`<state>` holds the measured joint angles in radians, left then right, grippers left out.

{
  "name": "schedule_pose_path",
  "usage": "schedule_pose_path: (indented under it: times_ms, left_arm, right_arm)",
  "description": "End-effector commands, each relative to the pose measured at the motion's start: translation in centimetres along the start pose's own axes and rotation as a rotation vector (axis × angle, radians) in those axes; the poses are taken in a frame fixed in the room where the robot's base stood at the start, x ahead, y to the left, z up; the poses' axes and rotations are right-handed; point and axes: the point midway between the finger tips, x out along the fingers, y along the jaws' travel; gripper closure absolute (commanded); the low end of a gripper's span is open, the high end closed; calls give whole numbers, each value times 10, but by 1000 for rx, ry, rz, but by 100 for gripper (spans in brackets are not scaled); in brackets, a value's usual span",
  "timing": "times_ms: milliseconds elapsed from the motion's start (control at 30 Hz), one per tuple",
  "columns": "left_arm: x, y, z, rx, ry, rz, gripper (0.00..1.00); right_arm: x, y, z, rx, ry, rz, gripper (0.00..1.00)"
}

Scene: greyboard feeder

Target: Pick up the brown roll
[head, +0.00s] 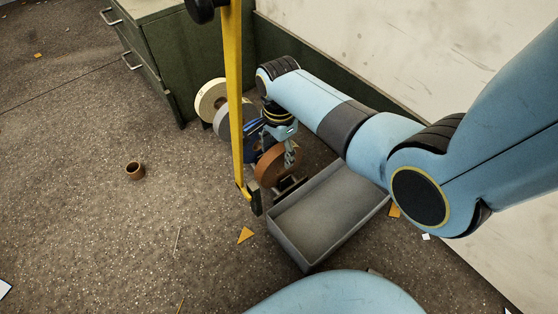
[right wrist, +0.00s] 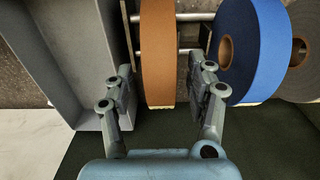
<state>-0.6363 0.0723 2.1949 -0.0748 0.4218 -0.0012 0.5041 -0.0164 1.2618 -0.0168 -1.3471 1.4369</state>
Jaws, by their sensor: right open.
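The brown roll (head: 268,172) stands upright at the near end of a row of rolls on a low rack by the wall. In the right wrist view the brown roll (right wrist: 158,45) lies between the two fingers of my right gripper (right wrist: 163,75), one on each side. The gripper is open, with visible gaps beside the roll. In the head view my right gripper (head: 289,152) is at the roll's upper right side, partly hidden by the arm. My left gripper is not in view.
A blue roll (right wrist: 265,50) and a grey roll (right wrist: 303,85) stand close beside the brown one; a cream roll (head: 206,98) is farther back. A grey tray (head: 377,213) lies on the other side. A yellow post (head: 235,90) rises in front. A small brown ring (head: 135,171) sits on open floor.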

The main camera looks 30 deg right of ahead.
Motion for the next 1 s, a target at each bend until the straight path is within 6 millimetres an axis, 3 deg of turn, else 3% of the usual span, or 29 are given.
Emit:
schedule_pose_path:
  times_ms: [167, 600, 1000]
  left_arm:
    - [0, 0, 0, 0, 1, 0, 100]
    - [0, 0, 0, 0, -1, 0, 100]
    - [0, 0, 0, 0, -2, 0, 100]
  right_arm:
    - [0, 0, 0, 0, 0, -1, 44]
    - [0, 0, 0, 0, 0, 0, 100]
    - [0, 0, 0, 0, 0, 0, 100]
